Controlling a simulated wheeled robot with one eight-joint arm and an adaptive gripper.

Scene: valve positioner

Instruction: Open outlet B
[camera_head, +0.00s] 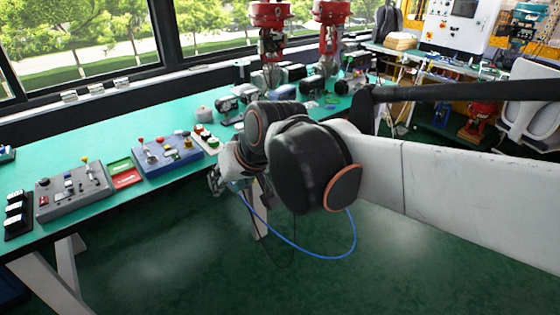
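My gripper (217,180) is at the front edge of the green workbench (105,135), left of the picture's middle. It is mostly hidden behind my own wrist and dark arm joints, so I cannot see its fingers clearly or tell if it holds anything. Two red-topped valve assemblies stand at the back of the bench, a left one (271,15) and a right one (331,12). Their lower parts are among dark and grey devices. No outlet marked B can be made out in this view.
A grey control box (72,193) and a blue-grey control box (168,155) with levers sit on the bench. A small red and green tray (124,173) lies between them. A button strip (206,139) is near my gripper. Green floor (160,270) is clear in front.

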